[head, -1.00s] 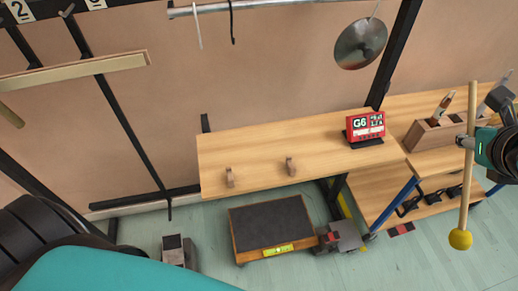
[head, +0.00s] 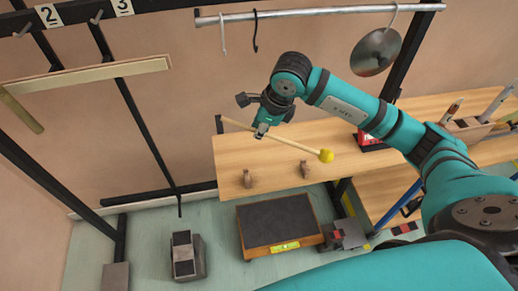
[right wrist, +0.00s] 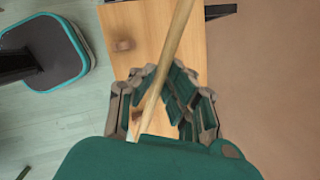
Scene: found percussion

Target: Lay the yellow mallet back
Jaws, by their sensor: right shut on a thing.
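The yellow mallet has a pale wooden stick (head: 290,142) and a round yellow head (head: 326,156). My right gripper (head: 261,131) is shut on the stick, left of its middle, and holds it above the wooden bench (head: 228,160). The mallet slants, its yellow head toward the right and nearer. Two small brown wooden rests stand on the bench below, one on the left (head: 248,179) and one on the right (head: 305,169). In the right wrist view the stick (right wrist: 178,35) runs between the fingers (right wrist: 165,95); its yellow head is out of that view. My left gripper is not in view.
A red sign (head: 369,140) stands on the bench, partly behind my right arm. A hanging metal disc (head: 376,52) and two hooks hang from the rail (head: 300,14). A dark-topped platform (head: 280,222) and a grey pedal (head: 186,255) are on the floor.

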